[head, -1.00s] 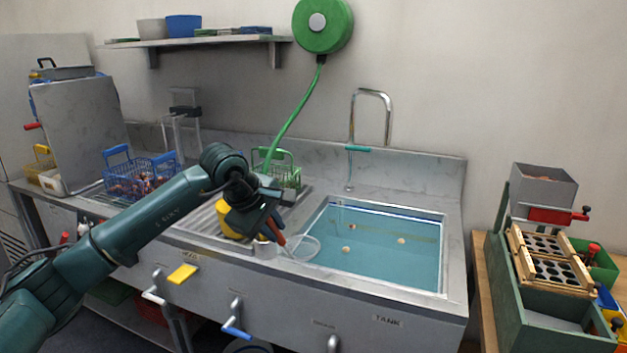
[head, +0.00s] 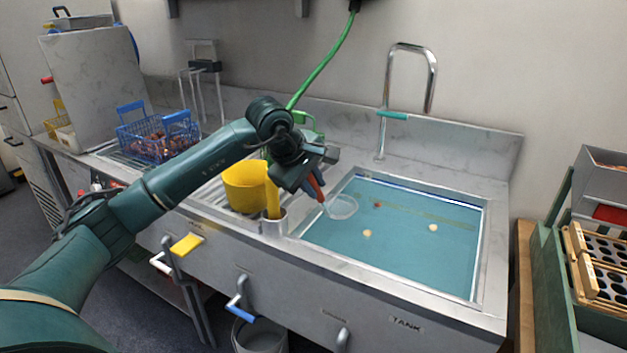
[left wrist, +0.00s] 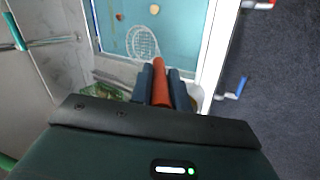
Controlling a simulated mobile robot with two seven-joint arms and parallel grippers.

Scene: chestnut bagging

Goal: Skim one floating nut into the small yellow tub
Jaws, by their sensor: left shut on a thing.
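My left gripper (head: 314,186) is shut on the red handle of a skimmer (head: 342,207). The skimmer's pale round mesh head is over the left side of the water tank (head: 420,262); I cannot tell whether it touches the water. It looks empty in the left wrist view (left wrist: 143,42). Two pale nuts (head: 367,233) (head: 433,227) and a reddish one (head: 378,204) show in the tank, apart from the mesh. The yellow tub (head: 243,188) stands on the drainboard left of the tank, partly behind my arm. My right gripper is not in view.
A blue basket of nuts (head: 158,140) is farther left. The faucet (head: 410,80) rises behind the tank. A green hose (head: 322,62) hangs behind my arm.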

